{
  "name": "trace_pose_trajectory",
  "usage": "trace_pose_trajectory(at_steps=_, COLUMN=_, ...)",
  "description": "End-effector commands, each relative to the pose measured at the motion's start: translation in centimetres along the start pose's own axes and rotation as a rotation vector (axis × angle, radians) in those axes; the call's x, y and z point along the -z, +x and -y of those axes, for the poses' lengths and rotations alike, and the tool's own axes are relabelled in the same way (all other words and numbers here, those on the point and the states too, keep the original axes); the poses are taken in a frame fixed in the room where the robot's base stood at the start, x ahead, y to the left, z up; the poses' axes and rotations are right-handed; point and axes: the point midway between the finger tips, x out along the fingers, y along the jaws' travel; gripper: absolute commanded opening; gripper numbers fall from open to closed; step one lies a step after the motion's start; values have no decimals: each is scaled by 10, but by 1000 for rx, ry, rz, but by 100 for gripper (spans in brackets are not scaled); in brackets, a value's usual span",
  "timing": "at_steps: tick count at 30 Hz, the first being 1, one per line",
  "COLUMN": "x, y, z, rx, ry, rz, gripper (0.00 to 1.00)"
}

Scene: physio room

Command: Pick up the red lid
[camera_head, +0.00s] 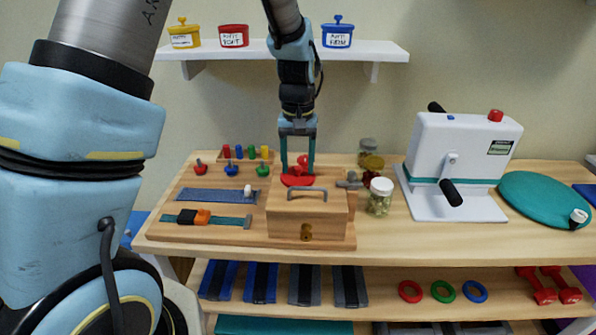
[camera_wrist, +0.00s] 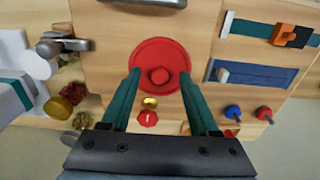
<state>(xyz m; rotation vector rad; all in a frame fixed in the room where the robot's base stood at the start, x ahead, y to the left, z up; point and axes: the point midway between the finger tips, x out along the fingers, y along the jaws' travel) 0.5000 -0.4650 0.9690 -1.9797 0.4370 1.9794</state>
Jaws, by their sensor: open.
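My gripper (camera_head: 297,172) points down over the lid, open and empty. In the wrist view its fingertips (camera_wrist: 160,75) stand on either side of the knob, apart from it. The gap in height between fingertips and lid is hard to judge.
A red pot without a lid (camera_head: 234,38) stands on the wall shelf between lidded yellow (camera_head: 185,38) and blue (camera_head: 337,38) pots. Jars (camera_head: 380,198) and a metal lever (camera_head: 349,181) stand right of the lid. Coloured knobs and pegs are to its left. A white machine (camera_head: 455,165) stands further right.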

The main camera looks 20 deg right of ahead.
Motion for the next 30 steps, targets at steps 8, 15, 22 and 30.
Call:
trace_pose_trajectory(at_steps=8, x=0, y=2, z=0, rx=0, ry=0, rz=-1, gripper=58)
trace_pose_trajectory(at_steps=15, x=0, y=2, z=0, rx=0, ry=0, rz=-1, gripper=31)
trace_pose_trajectory(at_steps=22, x=0, y=2, z=0, rx=0, ry=0, rz=-1, gripper=5)
trace_pose_trajectory(at_steps=30, x=0, y=2, z=0, rx=0, ry=0, rz=-1, gripper=0)
